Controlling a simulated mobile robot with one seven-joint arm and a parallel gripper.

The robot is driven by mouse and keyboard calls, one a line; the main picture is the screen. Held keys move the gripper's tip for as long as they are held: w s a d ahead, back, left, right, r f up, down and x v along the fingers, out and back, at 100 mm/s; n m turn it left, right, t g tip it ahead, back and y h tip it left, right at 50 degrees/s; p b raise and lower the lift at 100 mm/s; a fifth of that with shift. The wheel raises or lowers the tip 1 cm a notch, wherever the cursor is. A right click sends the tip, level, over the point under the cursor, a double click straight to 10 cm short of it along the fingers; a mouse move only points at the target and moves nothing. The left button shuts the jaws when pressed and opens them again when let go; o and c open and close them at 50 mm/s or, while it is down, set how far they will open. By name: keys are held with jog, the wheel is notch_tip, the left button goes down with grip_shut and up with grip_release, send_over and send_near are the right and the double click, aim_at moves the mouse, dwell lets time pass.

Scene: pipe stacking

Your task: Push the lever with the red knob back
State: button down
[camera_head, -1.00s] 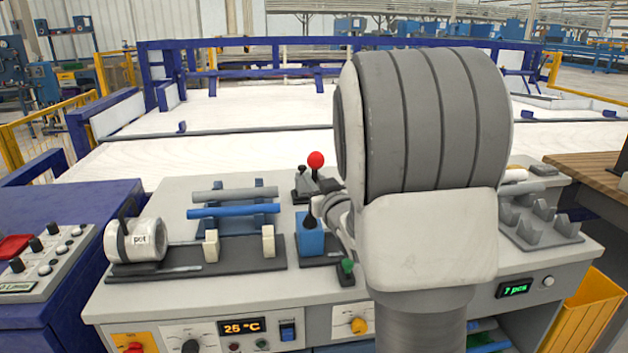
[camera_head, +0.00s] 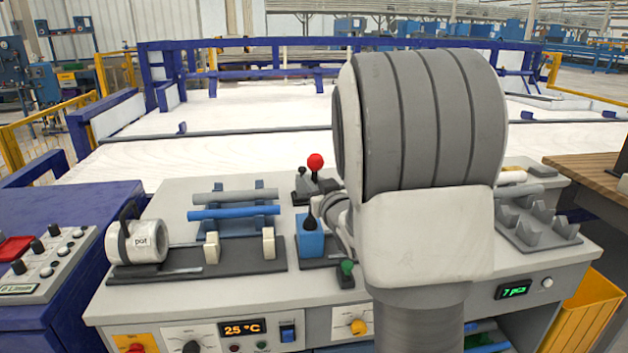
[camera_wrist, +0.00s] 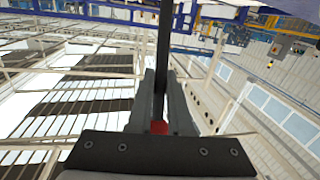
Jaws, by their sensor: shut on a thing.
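The red knob (camera_head: 315,161) tops a short dark lever in a black base at the back of the workbench, just left of my arm. My gripper mostly hides behind my wrist in the head view. In the wrist view my gripper (camera_wrist: 162,78) is shut, with a dark rod (camera_wrist: 164,45) running up between its fingers. A red patch (camera_wrist: 158,127) shows between the fingers near the palm and looks like the knob. The exact contact with the lever is hard to see.
A blue block with a black lever (camera_head: 310,240) and a green knob (camera_head: 346,267) stand in front. A grey pipe holder (camera_head: 540,226) is at right.

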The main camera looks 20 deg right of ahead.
jog(key=shift+w+d+r+g+p, duration=0.2)
jog(key=shift+w+r+p, duration=0.25)
jog(key=shift+p, duration=0.3)
jog(key=shift+w+d+r+g+p, duration=0.1)
jog(key=shift+w+r+g+p, duration=0.15)
jog(key=shift+w+p, duration=0.35)
jog(key=p, duration=0.1)
jog(key=w+g+p, duration=0.1)
jog(key=p, duration=0.1)
jog(key=shift+w+d+r, duration=0.15)
jog(key=shift+d+r, duration=0.1)
jog(key=shift+r, duration=0.05)
jog(key=w+d+m+g+y+p, duration=0.1)
jog(key=w+g+p, duration=0.4)
jog(key=p, duration=1.4)
jog(key=shift+w+d+f, duration=0.45)
jog(key=shift+w+d, duration=0.25)
jog(key=shift+w, duration=1)
jog(key=c, duration=0.8)
grip_release()
jog(key=shift+w+f, duration=0.1)
jog(key=shift+f, duration=0.05)
jog(key=shift+c, duration=0.2)
